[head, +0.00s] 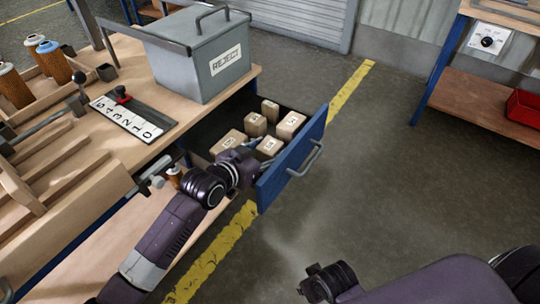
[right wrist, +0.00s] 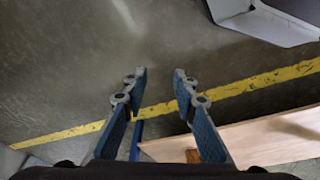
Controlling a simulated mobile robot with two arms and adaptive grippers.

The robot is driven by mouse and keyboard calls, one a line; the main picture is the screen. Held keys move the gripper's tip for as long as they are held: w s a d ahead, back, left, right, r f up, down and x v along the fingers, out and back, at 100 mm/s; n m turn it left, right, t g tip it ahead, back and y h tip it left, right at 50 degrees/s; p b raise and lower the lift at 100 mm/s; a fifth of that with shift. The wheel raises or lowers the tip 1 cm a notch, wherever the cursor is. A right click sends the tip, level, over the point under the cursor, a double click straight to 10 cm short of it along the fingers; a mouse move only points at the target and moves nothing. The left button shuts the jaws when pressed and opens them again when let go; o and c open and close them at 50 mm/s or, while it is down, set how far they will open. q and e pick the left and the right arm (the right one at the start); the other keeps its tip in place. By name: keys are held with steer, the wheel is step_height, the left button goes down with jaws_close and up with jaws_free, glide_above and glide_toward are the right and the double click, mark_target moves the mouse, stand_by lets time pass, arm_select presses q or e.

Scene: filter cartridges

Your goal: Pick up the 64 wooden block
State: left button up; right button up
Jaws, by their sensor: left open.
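Several wooden blocks with small labels lie in an open blue-fronted drawer (head: 292,165). There is a block at the back (head: 270,109), one at the right (head: 291,125), one at the middle left (head: 256,125), one at the front left (head: 229,144) and one at the front right (head: 269,147). The labels are too small to read, so I cannot tell which is 64. My left gripper (head: 252,150) is open over the drawer's front part, close to the two front blocks; contact is unclear. My right gripper (right wrist: 159,75) is open and empty over the floor.
A grey REJECT bin (head: 190,65) stands on the workbench above the drawer. A numbered strip (head: 133,118), wooden racks and cartridges (head: 54,62) are also on the bench. A red bin (head: 524,107) sits on a shelf at right. The floor between is clear.

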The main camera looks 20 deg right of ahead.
arm_select(q)
steer(key=shift+w+d+f, duration=0.25)
steer(key=shift+w+d, duration=0.1)
steer(key=shift+d, duration=0.15)
steer(key=c, duration=1)
steer(key=shift+r, duration=0.1)
